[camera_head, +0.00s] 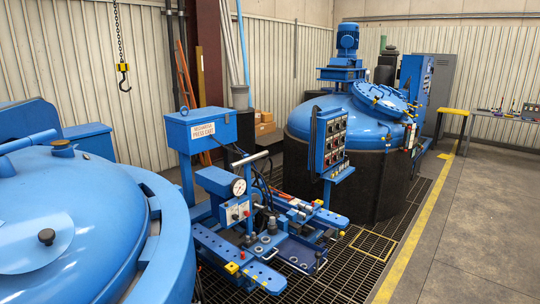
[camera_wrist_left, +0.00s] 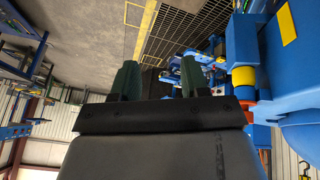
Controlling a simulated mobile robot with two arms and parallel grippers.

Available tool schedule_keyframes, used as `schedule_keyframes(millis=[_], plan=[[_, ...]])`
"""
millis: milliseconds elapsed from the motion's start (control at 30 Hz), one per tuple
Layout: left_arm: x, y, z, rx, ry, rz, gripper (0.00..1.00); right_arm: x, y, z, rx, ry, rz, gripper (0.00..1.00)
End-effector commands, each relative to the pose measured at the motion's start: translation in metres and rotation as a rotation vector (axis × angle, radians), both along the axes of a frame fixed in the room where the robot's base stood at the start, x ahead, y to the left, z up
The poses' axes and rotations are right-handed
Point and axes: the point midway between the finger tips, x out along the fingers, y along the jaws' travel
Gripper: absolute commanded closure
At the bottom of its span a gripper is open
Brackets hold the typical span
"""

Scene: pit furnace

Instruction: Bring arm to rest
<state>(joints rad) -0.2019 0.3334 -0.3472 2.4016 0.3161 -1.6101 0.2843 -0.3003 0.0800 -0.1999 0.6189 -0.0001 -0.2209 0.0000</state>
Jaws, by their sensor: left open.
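My left gripper (camera_wrist_left: 160,80) shows in the left wrist view. Its two dark green fingers stand apart with nothing between them. Beyond the fingers are blue equipment and dark floor grating; no contact with them is visible. Neither of my arms shows in the head view, and my right gripper is in neither view.
A blue press cart (camera_head: 240,215) with a gauge stands mid-view. A large blue domed vessel (camera_head: 70,215) fills the left, and a lidded furnace (camera_head: 350,135) stands behind right. A hook (camera_head: 123,78) hangs back left. Concrete floor (camera_head: 470,220) is clear at right.

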Motion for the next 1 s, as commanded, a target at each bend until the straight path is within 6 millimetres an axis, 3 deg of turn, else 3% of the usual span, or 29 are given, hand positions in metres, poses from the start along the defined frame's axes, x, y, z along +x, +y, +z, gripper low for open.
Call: schedule_keyframes(millis=[467,500,767,867,1000], plan=[[-0.078,0.070,-0.042,0.232,0.090,0.149,0.55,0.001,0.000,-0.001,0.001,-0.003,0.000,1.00],[-0.070,0.068,-0.061,0.230,0.088,0.141,0.55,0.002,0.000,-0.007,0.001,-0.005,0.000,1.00],[-0.057,0.064,-0.151,0.231,0.117,0.133,0.55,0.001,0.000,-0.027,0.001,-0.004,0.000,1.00],[-0.055,0.064,-0.196,0.233,0.130,0.128,0.55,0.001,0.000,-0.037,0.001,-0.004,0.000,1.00],[-0.060,0.063,-0.277,0.236,0.157,0.121,0.55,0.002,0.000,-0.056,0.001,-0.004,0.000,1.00]])
